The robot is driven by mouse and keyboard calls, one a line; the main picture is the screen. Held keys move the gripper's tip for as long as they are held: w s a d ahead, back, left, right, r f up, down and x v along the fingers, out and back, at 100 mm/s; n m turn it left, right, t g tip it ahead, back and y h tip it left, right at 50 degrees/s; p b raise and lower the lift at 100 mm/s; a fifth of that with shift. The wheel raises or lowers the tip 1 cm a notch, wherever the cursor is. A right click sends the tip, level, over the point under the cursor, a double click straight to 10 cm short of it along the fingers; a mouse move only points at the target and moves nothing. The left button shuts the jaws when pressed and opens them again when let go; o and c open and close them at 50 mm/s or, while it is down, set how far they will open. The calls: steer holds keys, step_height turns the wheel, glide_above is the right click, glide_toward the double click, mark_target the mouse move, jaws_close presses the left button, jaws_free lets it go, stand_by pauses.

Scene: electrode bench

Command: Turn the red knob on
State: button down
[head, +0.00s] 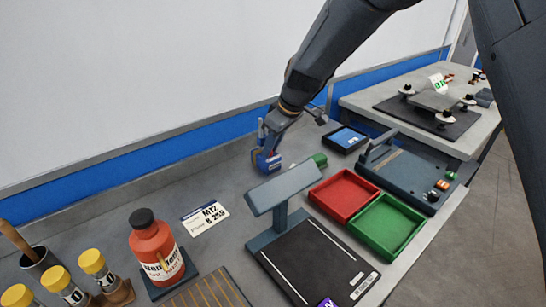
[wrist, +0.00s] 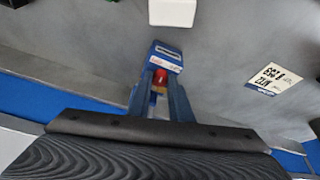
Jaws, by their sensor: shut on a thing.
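The red knob (wrist: 160,77) shows in the wrist view as a small red piece between my fingertips, against a blue block (wrist: 166,56) with a white label. My gripper (wrist: 161,91) has blue fingers and is shut on the knob, one finger on each side. In the head view my gripper (head: 266,160) is low over the back of the bench, beside the wall. There the fingers and the blue block run together, and the knob is mostly hidden. The knob's setting cannot be read.
A red tray (head: 344,194), a green tray (head: 389,226) and a dark stand (head: 283,190) lie in front. A dark tray (head: 348,138) and a device with buttons (head: 402,168) are to the right. A red bottle (head: 160,255) and a printed card (head: 205,217) are left.

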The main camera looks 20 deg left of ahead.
steer(key=n+b, duration=0.1)
steer(key=b, duration=0.1)
steer(key=n+g+b, duration=0.1)
steer(key=shift+w+f+n+b, duration=0.15)
steer(key=shift+w+n+b, duration=0.15)
steer(key=shift+b, duration=0.1)
steer(key=shift+n+g+b, duration=0.4)
steer(key=shift+n+b, duration=0.6)
steer(key=shift+b, duration=0.15)
steer(key=c, duration=1.6)
jaws_free()
steer(key=shift+r, duration=0.2)
steer(key=shift+r, duration=0.1)
